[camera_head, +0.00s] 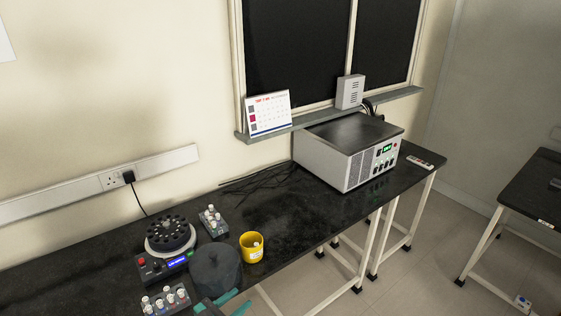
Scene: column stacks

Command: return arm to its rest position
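Two teal pieces with a dark block beside them show at the bottom edge of the head view. They look like the end of my gripper (234,303), cut off by the frame. The pieces stand a little apart, but I cannot tell whether the gripper is open or shut. No other part of my arm shows clearly. Just above the teal pieces is a dark grey round lid-like object (215,270) on the black bench (285,225). I cannot tell whether the gripper touches it.
A device with a round dark rotor (170,234), a vial rack (212,222), another vial rack (166,300) and a yellow cup (251,247) crowd the bench near the gripper. A grey instrument box (349,152) stands farther right. The bench between cup and box is mostly clear.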

